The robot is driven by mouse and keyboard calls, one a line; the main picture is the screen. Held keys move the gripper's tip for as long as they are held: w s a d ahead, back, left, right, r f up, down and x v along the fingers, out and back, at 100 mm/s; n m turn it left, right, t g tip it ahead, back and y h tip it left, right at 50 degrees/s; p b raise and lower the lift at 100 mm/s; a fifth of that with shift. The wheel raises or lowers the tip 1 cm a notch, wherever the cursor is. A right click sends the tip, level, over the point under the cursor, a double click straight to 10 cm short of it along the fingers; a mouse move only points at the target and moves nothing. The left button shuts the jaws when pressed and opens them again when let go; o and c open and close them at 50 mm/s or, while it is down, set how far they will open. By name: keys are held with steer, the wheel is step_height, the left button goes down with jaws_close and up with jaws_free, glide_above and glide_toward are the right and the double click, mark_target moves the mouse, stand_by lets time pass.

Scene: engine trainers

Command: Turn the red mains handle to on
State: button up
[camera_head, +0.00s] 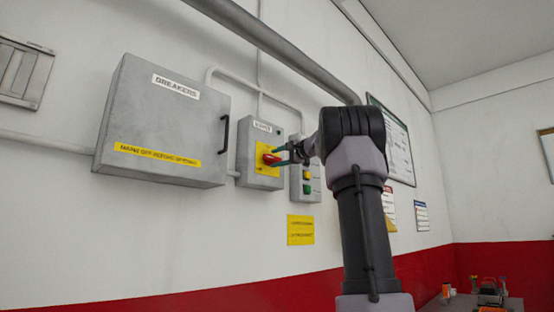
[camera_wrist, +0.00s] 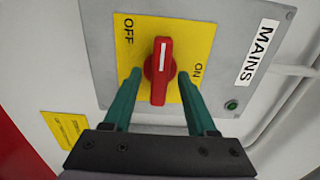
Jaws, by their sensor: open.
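The red mains handle (camera_wrist: 160,80) sits on a yellow plate (camera_wrist: 205,35) marked OFF and ON, on a grey box labelled MAINS. Its white line points to the top of the wrist view, between the OFF word at upper left and the ON word at right. In the head view the handle (camera_head: 267,159) shows small on the wall-mounted mains box (camera_head: 245,140). My gripper (camera_wrist: 159,75) is open, with one teal finger on each side of the handle. Small gaps seem to remain; contact cannot be told. In the head view my gripper (camera_head: 281,155) reaches in from the right.
A grey breakers cabinet (camera_head: 150,120) with a black pull is left of the mains box. A box with coloured buttons (camera_head: 306,175) is close on its right, partly behind my arm. A yellow sign (camera_head: 300,230) is below. Conduits run above.

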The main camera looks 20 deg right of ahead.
steer(key=shift+c, duration=0.3)
jaws_close()
steer(key=shift+m, duration=0.3)
steer(key=m, duration=0.3)
steer(key=shift+m, duration=0.4)
steer(key=m, duration=0.9)
steer(key=shift+f, duration=0.1)
steer(key=m, duration=0.4)
steer(key=shift+m, duration=0.4)
